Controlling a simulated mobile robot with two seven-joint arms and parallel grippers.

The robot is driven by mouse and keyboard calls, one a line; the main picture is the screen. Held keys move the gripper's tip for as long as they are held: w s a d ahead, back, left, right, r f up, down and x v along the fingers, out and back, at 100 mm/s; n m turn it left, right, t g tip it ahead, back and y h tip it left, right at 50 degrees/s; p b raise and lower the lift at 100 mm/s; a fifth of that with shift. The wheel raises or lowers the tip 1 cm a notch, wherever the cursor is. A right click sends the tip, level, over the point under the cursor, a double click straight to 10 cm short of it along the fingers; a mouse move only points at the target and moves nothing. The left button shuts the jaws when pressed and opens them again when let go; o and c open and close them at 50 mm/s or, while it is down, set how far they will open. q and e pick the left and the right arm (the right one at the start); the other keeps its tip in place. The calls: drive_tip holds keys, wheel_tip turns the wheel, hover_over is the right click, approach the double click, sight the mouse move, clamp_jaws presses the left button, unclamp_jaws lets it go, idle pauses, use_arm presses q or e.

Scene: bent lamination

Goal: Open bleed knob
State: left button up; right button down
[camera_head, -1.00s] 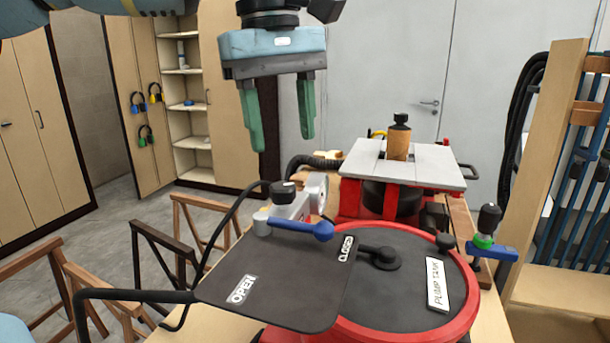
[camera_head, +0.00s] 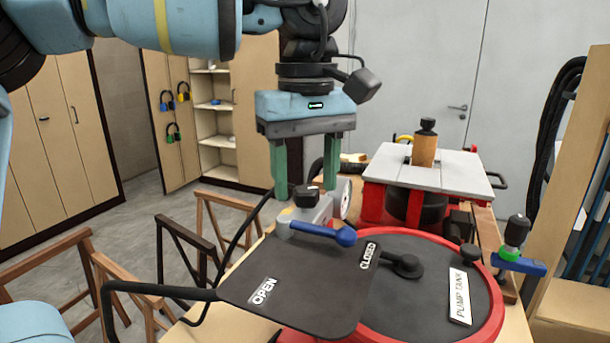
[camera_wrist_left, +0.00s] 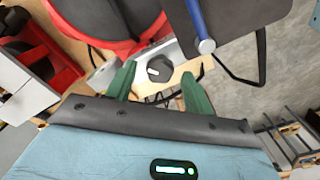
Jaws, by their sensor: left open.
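The bleed knob, a small black cap (camera_head: 306,196), sits on top of the grey valve block (camera_head: 305,214) behind the black panel with OPEN and CLOSED labels. It also shows in the left wrist view (camera_wrist_left: 159,68). My left gripper (camera_head: 306,190) points down with two green fingers, open and empty. The fingers stand to the left and right of the knob, just above or around it; I cannot tell if they touch it. In the left wrist view the knob lies between and beyond the fingertips (camera_wrist_left: 155,80). A blue lever (camera_head: 323,233) lies in front of the block.
The black OPEN/CLOSED panel (camera_head: 292,286) is in front of the valve. The red-rimmed pump tank (camera_head: 430,290) stands to the right. A red machine with a grey top (camera_head: 442,168) stands behind it. Wooden trestles (camera_head: 75,262) are at left.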

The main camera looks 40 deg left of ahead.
use_arm(q)
drive_tip(key=shift+f, duration=0.35)
use_arm(e)
drive_tip(key=shift+w+d+r, duration=0.1)
drive_tip(key=shift+w+r, duration=0.05)
drive_tip(key=shift+w, duration=0.15)
use_arm(q)
drive_tip(key=c, duration=1)
drive_tip(key=shift+o, duration=0.2)
